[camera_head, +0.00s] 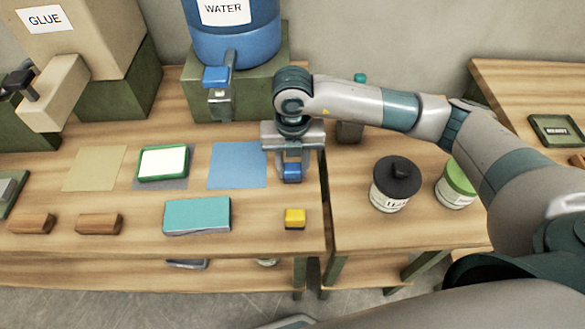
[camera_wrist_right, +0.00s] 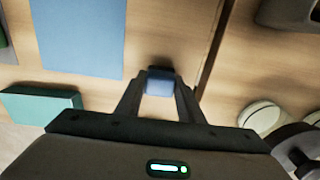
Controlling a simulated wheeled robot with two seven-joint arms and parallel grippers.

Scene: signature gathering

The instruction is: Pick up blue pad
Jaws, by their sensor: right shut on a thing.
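The blue pad (camera_head: 291,172) is a small blue block with a dark part. It is between the fingers of my right gripper (camera_head: 291,168), which is shut on it. It also shows between the fingertips in the right wrist view (camera_wrist_right: 159,85). The gripper points down over the table near its right edge, right of a flat blue square (camera_head: 238,165). I cannot tell whether the pad touches the tabletop. A similar small yellow block (camera_head: 295,218) sits nearer the front edge. My left gripper is not in view.
A teal box (camera_head: 197,215) lies to the left, with a green-framed pad (camera_head: 163,163) behind it. The blue water dispenser (camera_head: 236,32) stands at the back. A black-lidded jar (camera_head: 396,184) and a green-lidded jar (camera_head: 458,184) stand right of the table gap.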

